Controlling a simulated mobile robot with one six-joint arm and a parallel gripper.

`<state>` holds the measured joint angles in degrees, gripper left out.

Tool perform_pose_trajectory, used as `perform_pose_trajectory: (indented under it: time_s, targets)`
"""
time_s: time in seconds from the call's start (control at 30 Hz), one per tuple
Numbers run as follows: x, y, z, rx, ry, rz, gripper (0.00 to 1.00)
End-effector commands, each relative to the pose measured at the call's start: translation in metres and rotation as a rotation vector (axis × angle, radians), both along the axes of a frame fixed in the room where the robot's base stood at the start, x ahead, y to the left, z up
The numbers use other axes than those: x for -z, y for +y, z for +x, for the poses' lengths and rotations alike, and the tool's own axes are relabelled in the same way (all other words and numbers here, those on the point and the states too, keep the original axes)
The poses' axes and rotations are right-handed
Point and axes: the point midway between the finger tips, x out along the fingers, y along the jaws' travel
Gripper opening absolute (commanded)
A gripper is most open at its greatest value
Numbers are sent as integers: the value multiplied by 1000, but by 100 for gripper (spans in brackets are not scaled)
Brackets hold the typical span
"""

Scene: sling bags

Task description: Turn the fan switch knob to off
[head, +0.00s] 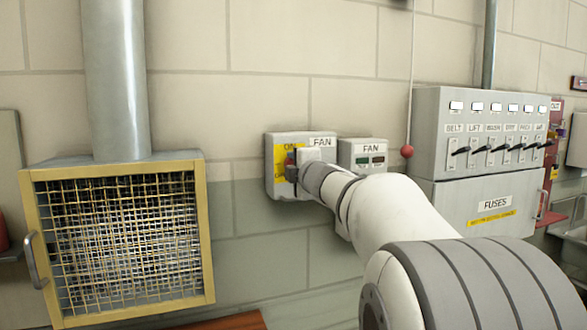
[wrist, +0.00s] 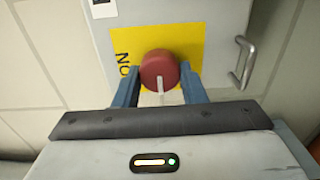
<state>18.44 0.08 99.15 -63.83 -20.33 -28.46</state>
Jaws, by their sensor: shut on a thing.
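The fan switch box (head: 273,187) is a grey box on the wall with a yellow plate and a FAN label. Its round red knob (wrist: 158,69) has a pale pointer line and sits in front of the yellow plate (wrist: 193,50). In the wrist view the line points down toward my gripper, and the letters "ON" show sideways at the left of the plate. My gripper (wrist: 158,80) has its two blue fingers on either side of the knob, shut on it. In the head view my gripper (head: 297,170) is at the box and hides much of the knob and plate.
A second FAN box (head: 370,150) with green and red buttons is just right of the switch. A lever panel (head: 480,130) stands above a fuse box (head: 495,205) at the right. A red ball on a cord (head: 407,152) hangs between. A mesh-fronted vent (head: 120,240) is at the left.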

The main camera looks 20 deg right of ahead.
Motion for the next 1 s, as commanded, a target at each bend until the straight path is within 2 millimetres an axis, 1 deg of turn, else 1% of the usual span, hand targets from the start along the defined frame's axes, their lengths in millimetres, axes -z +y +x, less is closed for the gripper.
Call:
perform_pose_trajectory:
  time_s: [0.27,0.3,0.53,0.73,0.83,0.93,1.0]
  targets:
    - [2,0,0,0,3,-3,14]
    - [2,0,0,0,3,-3,40]
    - [1,0,0,0,2,-2,59]
    - [1,0,0,0,1,-1,59]
    - [0,0,-4,0,0,-1,59]
    - [0,0,-16,1,0,-3,59]
    - [0,0,-27,1,0,-3,59]
